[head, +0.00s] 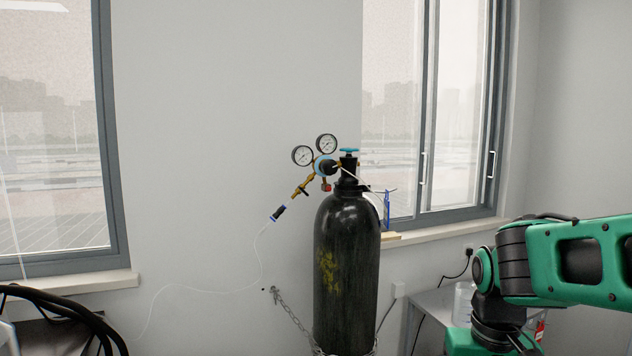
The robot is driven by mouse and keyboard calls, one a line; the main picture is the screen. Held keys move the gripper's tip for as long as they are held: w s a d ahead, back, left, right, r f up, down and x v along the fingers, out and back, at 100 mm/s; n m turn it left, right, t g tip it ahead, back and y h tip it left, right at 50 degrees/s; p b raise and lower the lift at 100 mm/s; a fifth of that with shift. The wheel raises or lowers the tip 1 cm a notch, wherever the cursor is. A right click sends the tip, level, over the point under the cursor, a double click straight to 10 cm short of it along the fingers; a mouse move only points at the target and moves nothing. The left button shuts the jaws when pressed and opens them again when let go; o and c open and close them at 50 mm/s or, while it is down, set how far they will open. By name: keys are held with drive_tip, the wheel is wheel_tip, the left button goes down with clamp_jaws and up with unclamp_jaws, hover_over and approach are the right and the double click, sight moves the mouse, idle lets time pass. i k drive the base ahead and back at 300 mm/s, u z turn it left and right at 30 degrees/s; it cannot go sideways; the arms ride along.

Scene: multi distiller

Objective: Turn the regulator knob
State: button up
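A tall black gas cylinder (345,265) stands upright in the middle of the head view, with a worn yellow marking on its side. A regulator (319,168) is fitted at its top, with a blue ring and a black round part that looks like the regulator knob (329,168). Two round white-faced gauges (302,155) (326,144) sit above it. A teal handwheel (349,150) tops the cylinder valve. My green and black arm is at the lower right, well apart from the cylinder. My gripper is outside the picture.
A brass outlet (302,187) points down left to a thin pale hose (262,245). A chain (292,318) runs from the wall to the cylinder. A grey table (432,303) with a clear container is at right, and black hoses (65,305) at lower left.

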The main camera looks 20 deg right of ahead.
sight(329, 167)
drive_tip(key=k, duration=1.3)
drive_tip(key=z, duration=0.45)
drive_tip(key=i, duration=1.75)
drive_tip(key=z, duration=0.1)
